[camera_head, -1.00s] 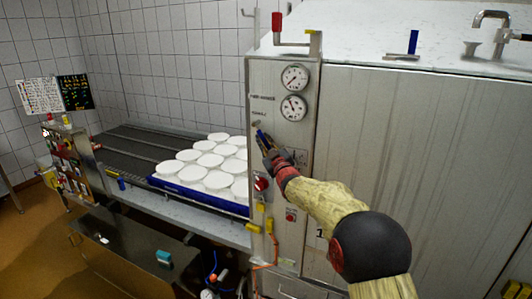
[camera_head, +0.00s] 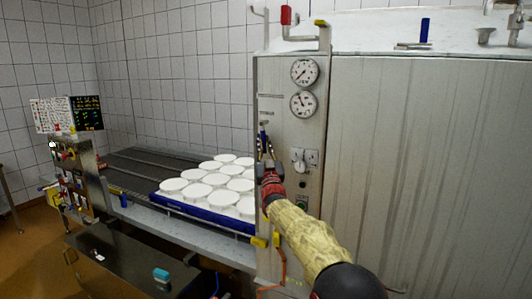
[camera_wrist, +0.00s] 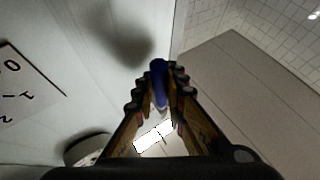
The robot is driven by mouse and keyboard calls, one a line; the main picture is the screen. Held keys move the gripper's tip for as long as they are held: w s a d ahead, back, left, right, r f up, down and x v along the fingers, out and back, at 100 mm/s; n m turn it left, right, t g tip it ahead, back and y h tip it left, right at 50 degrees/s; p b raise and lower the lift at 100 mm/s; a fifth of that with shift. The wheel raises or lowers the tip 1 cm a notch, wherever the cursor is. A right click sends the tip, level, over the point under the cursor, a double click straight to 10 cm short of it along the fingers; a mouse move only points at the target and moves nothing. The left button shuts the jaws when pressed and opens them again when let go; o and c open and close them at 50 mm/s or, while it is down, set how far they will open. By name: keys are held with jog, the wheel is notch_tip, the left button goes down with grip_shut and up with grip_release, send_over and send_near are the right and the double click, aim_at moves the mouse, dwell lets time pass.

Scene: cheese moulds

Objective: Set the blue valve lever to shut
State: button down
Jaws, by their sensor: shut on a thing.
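The blue valve lever (camera_head: 263,137) is on the left part of the steel gauge panel (camera_head: 290,135). It stands nearly upright in the head view, with a small metal fitting at its upper end. My gripper (camera_head: 265,153) is closed around the lever from below. In the wrist view the blue lever (camera_wrist: 158,78) lies between the two fingertips of my gripper (camera_wrist: 159,90). The fingers hide part of the lever.
Two dial gauges (camera_head: 304,87) sit above, and a white rotary knob (camera_head: 299,160) is just right of my gripper. A blue tray (camera_head: 205,213) of white moulds (camera_head: 215,180) stands left. Red (camera_head: 286,16) and blue (camera_head: 424,31) handles are on top.

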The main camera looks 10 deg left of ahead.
jog(key=shift+w+a+f+m+t+h+b, duration=0.15)
jog(key=shift+a+f+m+t+h+b, duration=0.15)
jog(key=shift+m+b, duration=0.35)
jog(key=shift+r+m, duration=0.15)
jog(key=shift+m, duration=0.1)
jog(key=c, duration=2.1)
grip_release()
jog(key=shift+r, duration=0.1)
jog(key=v, duration=1.2)
jog(key=shift+a, duration=0.15)
jog(key=shift+f, duration=0.2)
